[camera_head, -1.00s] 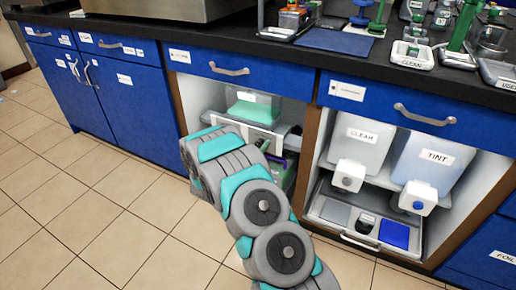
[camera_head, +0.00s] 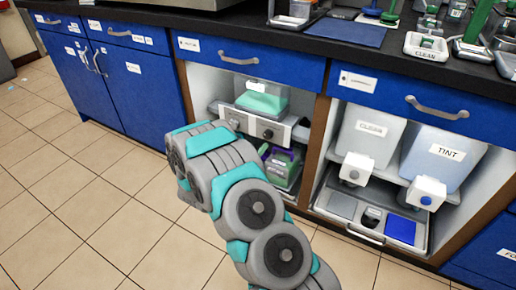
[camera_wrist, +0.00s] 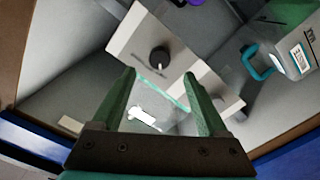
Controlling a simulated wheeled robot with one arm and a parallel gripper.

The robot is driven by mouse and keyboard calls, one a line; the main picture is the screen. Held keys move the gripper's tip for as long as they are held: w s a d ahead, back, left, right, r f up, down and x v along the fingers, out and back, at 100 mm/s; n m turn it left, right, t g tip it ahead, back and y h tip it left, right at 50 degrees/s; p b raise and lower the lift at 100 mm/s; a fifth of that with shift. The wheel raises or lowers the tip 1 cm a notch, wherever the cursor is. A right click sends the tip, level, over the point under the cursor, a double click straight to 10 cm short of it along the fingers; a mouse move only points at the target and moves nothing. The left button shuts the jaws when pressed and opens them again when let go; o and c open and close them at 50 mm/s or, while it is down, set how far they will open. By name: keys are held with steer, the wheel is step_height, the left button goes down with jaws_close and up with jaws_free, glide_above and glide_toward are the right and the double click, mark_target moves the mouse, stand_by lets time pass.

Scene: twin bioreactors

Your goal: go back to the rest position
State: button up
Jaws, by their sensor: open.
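My gripper (camera_wrist: 165,105) shows in the wrist view with its two green fingers spread apart and nothing between them. It faces the open cabinet bay, in front of a white panel with a dark knob (camera_wrist: 159,58). In the head view my arm reaches up from the bottom edge, and its far end is in front of the middle bay; the fingers are hidden there. The same white panel (camera_head: 248,122) shows in the head view, below a clear container with green contents (camera_head: 262,97).
A green and purple device (camera_head: 282,166) stands low in the middle bay. The right bay holds the CLEAN tank (camera_head: 368,128) and the TINT tank (camera_head: 440,155) over a tray (camera_head: 384,238). The black counter (camera_head: 300,35) carries labware. The tiled floor (camera_head: 90,210) at left is clear.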

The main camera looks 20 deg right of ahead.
stand_by(0.4)
steer(key=w+a+r+y, duration=0.3)
steer(key=a+r+y, duration=0.1)
steer(key=a+y, duration=0.6)
steer(key=s+a+r+n+g+y, duration=0.25)
steer(key=s+a+r+y, duration=0.3)
steer(key=s+a, duration=0.4)
steer(key=s+d+r+g, duration=0.1)
steer(key=s+r+g, duration=0.1)
steer(key=s, duration=1.1)
steer(key=s+d+r+g+h, duration=0.1)
steer(key=s+g, duration=0.4)
steer(key=s, duration=0.9)
steer(key=s+d+r+g, duration=0.3)
steer(key=s+r, duration=0.2)
steer(key=s, duration=0.8)
steer(key=shift+s+n, duration=0.25)
steer(key=shift+n, duration=0.2)
